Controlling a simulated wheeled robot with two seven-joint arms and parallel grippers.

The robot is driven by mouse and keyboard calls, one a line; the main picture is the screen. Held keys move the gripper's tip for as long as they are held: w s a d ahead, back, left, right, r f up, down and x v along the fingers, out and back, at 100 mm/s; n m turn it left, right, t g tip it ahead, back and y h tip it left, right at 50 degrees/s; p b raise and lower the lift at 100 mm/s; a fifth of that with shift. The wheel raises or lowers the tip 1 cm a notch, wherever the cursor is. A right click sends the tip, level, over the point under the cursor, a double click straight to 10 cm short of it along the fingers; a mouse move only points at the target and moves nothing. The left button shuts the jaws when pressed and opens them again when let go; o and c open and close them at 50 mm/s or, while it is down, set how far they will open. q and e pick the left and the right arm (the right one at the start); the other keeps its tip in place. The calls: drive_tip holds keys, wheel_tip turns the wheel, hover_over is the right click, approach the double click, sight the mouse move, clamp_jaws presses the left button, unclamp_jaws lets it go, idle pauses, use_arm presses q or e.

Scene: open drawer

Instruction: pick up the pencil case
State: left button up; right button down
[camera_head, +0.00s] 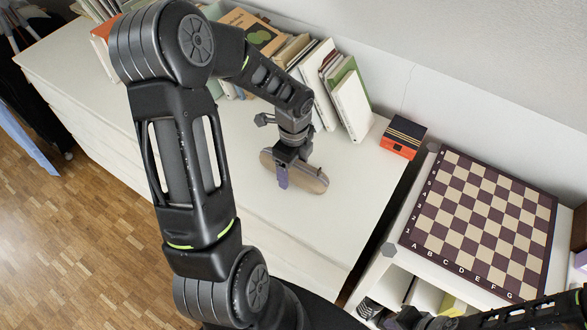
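An elongated, rounded brown-grey object (312,181), which looks like the pencil case, is on the white dresser top. My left gripper (286,168) is right at it, pointing down. One finger shows against its near side; the other finger is hidden, so I cannot tell whether the gripper is closed on it. The gripper and wrist cover part of the case. My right gripper (412,319) is at the bottom edge, far from the case, partly cut off, and its opening is unclear.
Several books (351,104) lean along the wall behind the case. An orange and black box (403,137) stands at the dresser's right end. A chessboard (480,219) lies on a white shelf unit to the right. The dresser top (335,235) in front of the case is clear.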

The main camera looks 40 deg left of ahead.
use_arm(q)
drive_tip(key=c, duration=1.5)
wheel_tip(320, 180, up, 10)
drive_tip(key=shift+r, duration=0.1)
drive_tip(key=shift+w, duration=0.1)
idle(0.7)
drive_tip(key=shift+w+d+r+n, duration=0.2)
drive_tip(key=shift+w+d+n, duration=1.8)
drive_tip(key=shift+d+n, duration=0.65)
drive_tip(key=shift+w+d+r+n, duration=0.15)
drive_tip(key=shift+w+d+n, duration=2.05)
drive_tip(key=shift+n, duration=0.75)
drive_tip(key=shift+w+d+r+n, duration=0.2)
drive_tip(key=shift+w+d+n, duration=1.65)
drive_tip(key=shift+d+n, duration=0.9)
drive_tip(key=shift+a, duration=0.15)
